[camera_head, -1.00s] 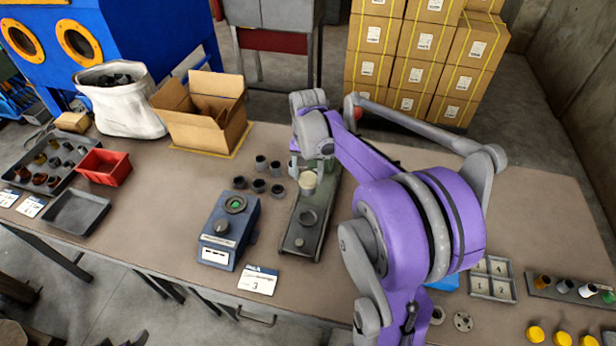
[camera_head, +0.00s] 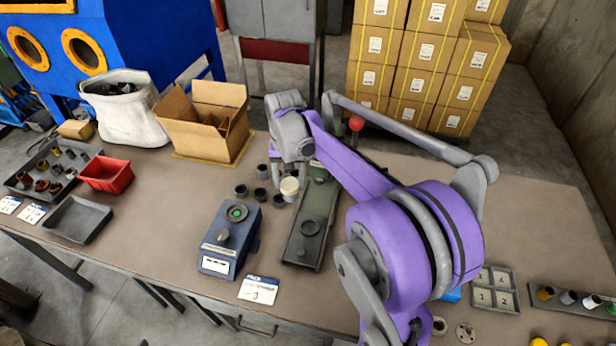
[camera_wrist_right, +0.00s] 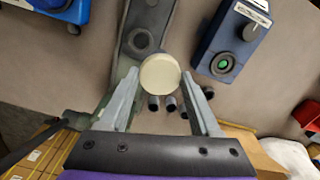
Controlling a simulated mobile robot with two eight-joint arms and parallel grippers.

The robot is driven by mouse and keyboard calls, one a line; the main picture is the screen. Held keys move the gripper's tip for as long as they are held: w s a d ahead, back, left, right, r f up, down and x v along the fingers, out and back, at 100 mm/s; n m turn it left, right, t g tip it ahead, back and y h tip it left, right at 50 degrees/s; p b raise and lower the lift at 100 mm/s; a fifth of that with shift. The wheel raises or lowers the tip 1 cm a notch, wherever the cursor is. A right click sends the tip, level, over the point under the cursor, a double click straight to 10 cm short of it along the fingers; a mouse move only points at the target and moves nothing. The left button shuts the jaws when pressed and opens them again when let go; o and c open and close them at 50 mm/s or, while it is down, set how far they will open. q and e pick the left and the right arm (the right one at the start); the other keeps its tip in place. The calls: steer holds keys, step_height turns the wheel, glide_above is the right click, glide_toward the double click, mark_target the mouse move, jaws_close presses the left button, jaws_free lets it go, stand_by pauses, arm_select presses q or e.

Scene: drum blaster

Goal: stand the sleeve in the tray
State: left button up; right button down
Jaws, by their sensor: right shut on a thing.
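My right gripper (camera_head: 288,180) is shut on a cream, round-topped piece (camera_head: 289,187), which looks like the sleeve. In the right wrist view the piece (camera_wrist_right: 160,76) sits between the two fingers, its pale round end facing the camera; its sides are mostly hidden. The gripper is over the bench, just left of a long grey-green fixture (camera_head: 305,245) and beside several small dark sleeves (camera_head: 260,194). An empty dark grey tray (camera_head: 78,219) lies at the left front of the bench. Another grey tray (camera_head: 22,188) behind it holds several dark and brown pieces. My left gripper is not in view.
A blue device (camera_head: 228,240) with a green-lit ring stands between the gripper and the empty tray. A red bin (camera_head: 106,174), an open cardboard box (camera_head: 205,125) and a white sack (camera_head: 125,118) stand at the left. A compartment tray (camera_head: 497,288) lies at the right. The bench between device and empty tray is clear.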

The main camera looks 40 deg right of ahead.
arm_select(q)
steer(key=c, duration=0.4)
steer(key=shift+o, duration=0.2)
arm_select(e)
steer(key=w+a+f+n, duration=0.1)
steer(key=a+f+n, duration=0.6)
steer(key=a+f, duration=0.3)
steer(key=a, duration=0.3)
steer(key=shift+w+f, duration=0.2)
steer(key=shift+w, duration=0.15)
steer(key=shift+a, duration=0.1)
